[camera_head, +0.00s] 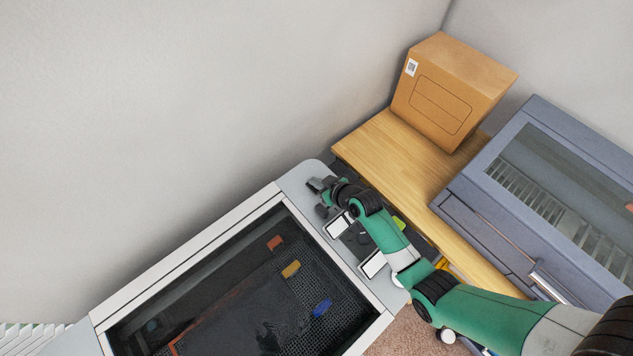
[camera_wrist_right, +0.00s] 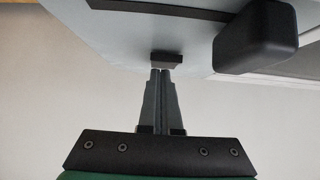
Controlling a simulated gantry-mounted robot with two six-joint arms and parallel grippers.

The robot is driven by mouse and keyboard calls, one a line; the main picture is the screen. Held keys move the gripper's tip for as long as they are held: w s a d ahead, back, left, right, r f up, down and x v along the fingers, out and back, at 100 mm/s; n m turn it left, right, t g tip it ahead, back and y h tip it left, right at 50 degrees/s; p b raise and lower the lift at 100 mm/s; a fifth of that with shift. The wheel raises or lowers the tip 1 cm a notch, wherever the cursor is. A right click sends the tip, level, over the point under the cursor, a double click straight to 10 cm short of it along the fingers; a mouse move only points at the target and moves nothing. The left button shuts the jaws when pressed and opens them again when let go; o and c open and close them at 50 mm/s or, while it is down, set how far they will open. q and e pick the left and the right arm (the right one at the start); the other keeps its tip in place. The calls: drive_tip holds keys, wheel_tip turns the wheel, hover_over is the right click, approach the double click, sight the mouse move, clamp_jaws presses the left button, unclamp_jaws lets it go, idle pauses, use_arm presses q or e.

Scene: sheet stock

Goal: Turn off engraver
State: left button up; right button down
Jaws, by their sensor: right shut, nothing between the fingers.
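The engraver (camera_head: 200,243) is a light grey machine with a dark see-through lid, at the bottom of the head view. My right gripper (camera_head: 316,185) is at the far end of its right-hand panel, near the wall. In the right wrist view the gripper (camera_wrist_right: 160,72) is shut and empty. Its fingertips are right at a small dark block (camera_wrist_right: 166,60) on the engraver's pale surface (camera_wrist_right: 130,40); I cannot tell whether they touch it. In the head view my right arm hides part of the panel. My left gripper is not in view.
Two small screens (camera_head: 340,224) sit on the panel beside my arm. A larger dark rounded part (camera_wrist_right: 256,38) juts out right of the fingers. A cardboard box (camera_head: 440,95) stands on a wooden table (camera_head: 385,145), with a blue-grey machine (camera_head: 465,215) to the right.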

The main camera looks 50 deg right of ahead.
drive_tip(key=shift+w, duration=0.1)
use_arm(q)
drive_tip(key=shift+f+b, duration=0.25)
drive_tip(key=shift+b, duration=0.1)
use_arm(e)
drive_tip(key=shift+w+d+r, duration=0.1)
drive_tip(key=shift+w+r, duration=0.05)
drive_tip(key=shift+w, duration=0.5)
